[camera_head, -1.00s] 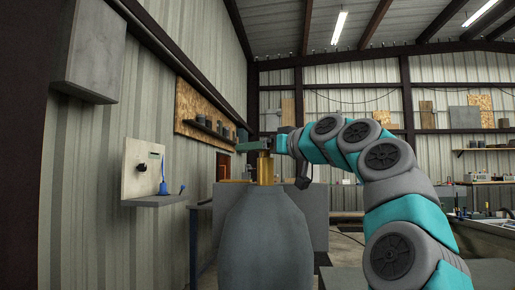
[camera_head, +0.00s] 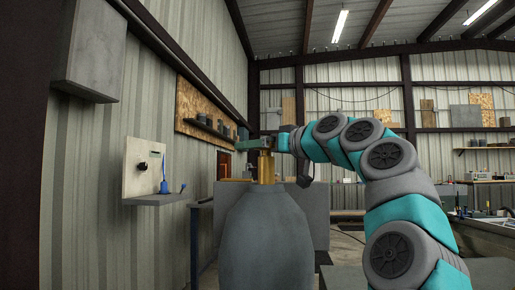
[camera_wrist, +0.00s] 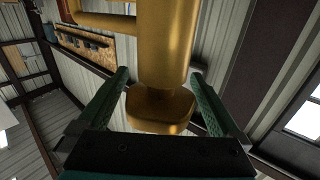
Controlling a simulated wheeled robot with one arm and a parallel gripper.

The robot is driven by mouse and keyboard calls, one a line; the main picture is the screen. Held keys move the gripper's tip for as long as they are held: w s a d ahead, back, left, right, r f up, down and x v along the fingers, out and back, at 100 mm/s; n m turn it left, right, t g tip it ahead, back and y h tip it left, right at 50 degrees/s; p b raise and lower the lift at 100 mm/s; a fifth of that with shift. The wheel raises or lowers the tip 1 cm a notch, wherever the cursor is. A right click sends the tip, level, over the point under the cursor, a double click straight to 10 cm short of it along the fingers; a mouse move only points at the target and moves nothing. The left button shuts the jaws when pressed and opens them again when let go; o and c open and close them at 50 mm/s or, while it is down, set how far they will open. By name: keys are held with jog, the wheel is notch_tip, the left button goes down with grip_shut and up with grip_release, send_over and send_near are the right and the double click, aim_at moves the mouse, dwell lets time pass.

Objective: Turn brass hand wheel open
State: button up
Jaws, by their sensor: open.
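A brass valve fitting (camera_head: 265,170) stands upright on top of a large grey cylinder (camera_head: 266,235) in the head view. In the wrist view the thick brass body (camera_wrist: 166,45) comes down from the top, with a rounded brass piece (camera_wrist: 160,109) at its near end. I cannot tell for sure whether this rounded piece is the hand wheel. My gripper (camera_wrist: 160,77) is open, with one green finger on each side of the brass. Gaps show between the fingers and the rounded piece. In the head view my gripper (camera_head: 250,144) is at the top of the fitting.
A wall panel (camera_head: 143,167) with a small shelf (camera_head: 160,199) and a blue object (camera_head: 164,187) is at the left. A grey box (camera_head: 92,50) hangs above it. A grey block (camera_head: 315,215) stands behind the cylinder. A brass bar (camera_wrist: 103,20) juts out left of the body.

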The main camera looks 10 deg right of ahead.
jog(key=b+v, duration=0.1)
jog(key=v, duration=0.6)
jog(key=shift+s+d, duration=0.25)
jog(key=shift+s, duration=0.1)
